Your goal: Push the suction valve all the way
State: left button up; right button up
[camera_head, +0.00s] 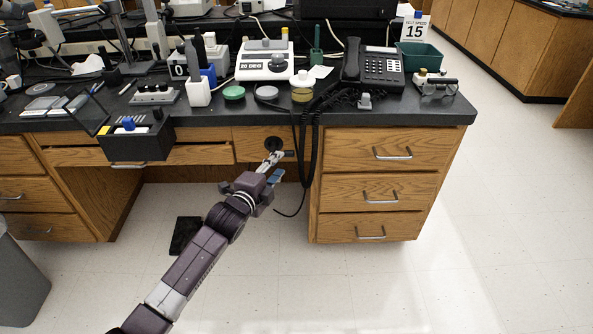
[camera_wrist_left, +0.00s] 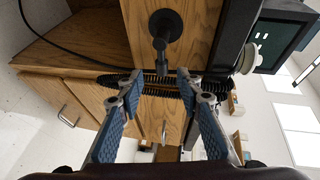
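The suction valve (camera_head: 273,144) is a black round fitting on the wooden front panel under the counter. In the left wrist view the valve (camera_wrist_left: 165,27) has a round base and a thin black stem ending in a small head. My left gripper (camera_head: 278,157) is just in front of and below it in the head view. In the left wrist view my left gripper (camera_wrist_left: 160,78) is open, with a clear gap between its blue-padded fingers and nothing held. The valve lies ahead of that gap. I cannot tell whether a finger touches it. My right gripper is not in view.
A black coiled cord (camera_head: 307,150) hangs beside the valve and crosses near my fingertips in the left wrist view (camera_wrist_left: 155,88). A telephone (camera_head: 376,68) sits on the counter above.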

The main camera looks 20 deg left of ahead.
aim_at(286, 156)
pick_arm(q)
jog(key=x, duration=0.2)
jog(key=shift+w+b, duration=0.35)
jog(key=shift+w, duration=0.05)
jog(key=b+x, duration=0.1)
jog(key=x, duration=0.2)
jog(key=shift+w, duration=0.25)
jog(key=shift+x, duration=0.8)
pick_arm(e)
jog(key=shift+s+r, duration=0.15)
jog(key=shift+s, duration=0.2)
pick_arm(q)
grip_shut()
